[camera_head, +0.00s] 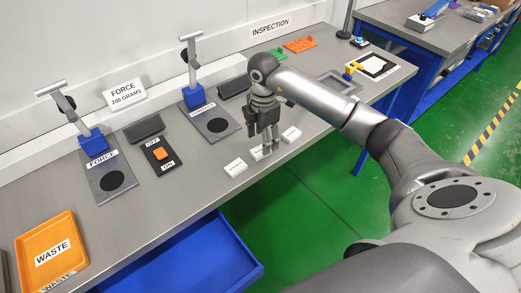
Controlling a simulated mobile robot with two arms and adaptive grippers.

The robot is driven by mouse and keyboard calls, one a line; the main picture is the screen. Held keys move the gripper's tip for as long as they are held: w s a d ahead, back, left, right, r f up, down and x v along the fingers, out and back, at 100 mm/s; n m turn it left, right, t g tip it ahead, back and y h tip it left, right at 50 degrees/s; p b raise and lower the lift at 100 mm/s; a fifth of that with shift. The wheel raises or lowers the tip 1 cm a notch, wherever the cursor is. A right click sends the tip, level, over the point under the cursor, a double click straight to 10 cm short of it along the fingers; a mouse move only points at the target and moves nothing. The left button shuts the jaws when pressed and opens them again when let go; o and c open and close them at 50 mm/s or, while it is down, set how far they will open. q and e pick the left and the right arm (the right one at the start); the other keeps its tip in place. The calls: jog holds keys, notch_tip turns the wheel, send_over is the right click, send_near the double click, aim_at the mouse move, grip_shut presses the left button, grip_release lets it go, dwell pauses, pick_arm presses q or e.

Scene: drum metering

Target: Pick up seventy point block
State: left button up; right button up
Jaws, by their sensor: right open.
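Three small white labelled blocks stand in a row near the front edge of the grey bench: a left one (236,168), a middle one (256,154) and a right one (291,134). Their printing is too small to read, so I cannot tell which is the seventy point block. My left gripper is out of view.
Two test stands with blue heads, one with a FORCE plate (108,182) and one with another plate (211,122), stand behind. A switch box (160,155) lies between them. The orange WASTE tray (52,249) is at left. A blue drawer (190,262) is open below the front edge.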

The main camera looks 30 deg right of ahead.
notch_tip(320, 180, down, 4)
jog(key=shift+w+f+p, duration=0.1)
jog(key=shift+p, duration=0.45)
jog(key=shift+c, duration=1.4)
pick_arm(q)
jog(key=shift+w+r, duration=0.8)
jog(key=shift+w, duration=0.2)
pick_arm(e)
jog(key=c, duration=0.7)
